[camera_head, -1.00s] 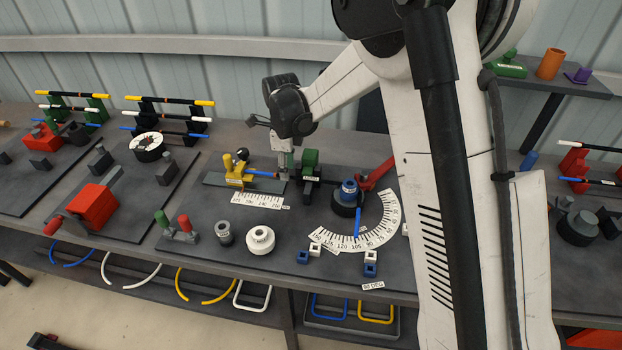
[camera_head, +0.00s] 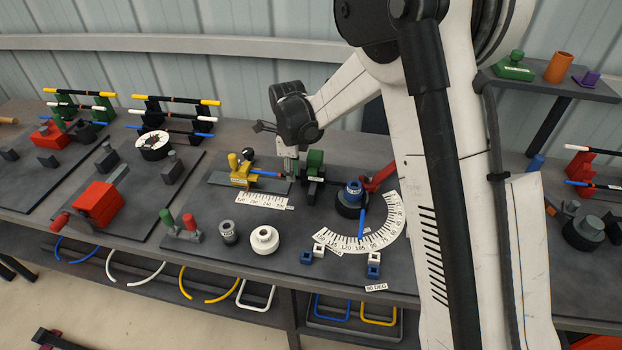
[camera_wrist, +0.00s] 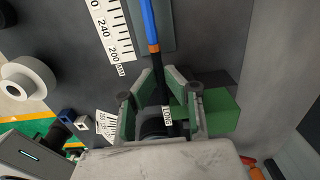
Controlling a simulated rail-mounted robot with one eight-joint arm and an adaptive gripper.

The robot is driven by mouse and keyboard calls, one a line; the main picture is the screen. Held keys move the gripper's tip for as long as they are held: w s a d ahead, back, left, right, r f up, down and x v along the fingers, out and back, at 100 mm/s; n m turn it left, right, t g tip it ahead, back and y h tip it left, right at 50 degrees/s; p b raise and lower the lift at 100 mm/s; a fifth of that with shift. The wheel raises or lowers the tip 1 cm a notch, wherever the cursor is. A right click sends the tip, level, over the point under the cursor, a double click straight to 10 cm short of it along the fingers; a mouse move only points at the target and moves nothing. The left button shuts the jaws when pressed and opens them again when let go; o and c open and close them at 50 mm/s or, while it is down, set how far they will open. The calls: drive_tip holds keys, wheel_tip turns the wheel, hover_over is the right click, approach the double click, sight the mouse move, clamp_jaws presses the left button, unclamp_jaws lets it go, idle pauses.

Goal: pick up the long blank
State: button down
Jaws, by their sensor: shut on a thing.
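The long blank is a thin rod with a blue end, an orange band and a black section. In the wrist view the rod (camera_wrist: 149,25) runs down between my gripper's fingers (camera_wrist: 166,88), next to a tag reading LONG. My gripper is shut on it; the contact itself is partly hidden. In the head view the blue part of the blank (camera_head: 265,174) lies between a yellow block (camera_head: 241,173) and a green block (camera_head: 315,160). My gripper (camera_head: 292,168) is at its right end, close by the green block.
A straight scale (camera_head: 262,201) lies in front of the blank. A curved scale (camera_head: 385,228), a black post with a blue top (camera_head: 352,190) and a red lever (camera_head: 380,178) stand to the right. A white ring (camera_head: 264,239) and a grey cylinder (camera_head: 228,232) are at the front.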

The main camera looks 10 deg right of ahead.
drive_tip(key=shift+r, duration=0.1)
wheel_tip(320, 180, up, 5)
drive_tip(key=shift+f+p, duration=0.2)
drive_tip(key=shift+p, duration=0.7)
drive_tip(key=s+a+r+p, duration=0.1)
drive_tip(key=s+a+r, duration=0.5)
drive_tip(key=s, duration=0.3)
drive_tip(key=shift+s+a+r+p, duration=0.15)
drive_tip(key=shift+s+a+p, duration=0.15)
drive_tip(key=shift+s, duration=0.1)
drive_tip(key=c, duration=2.4)
unclamp_jaws()
drive_tip(key=shift+d, duration=0.1)
clamp_jaws()
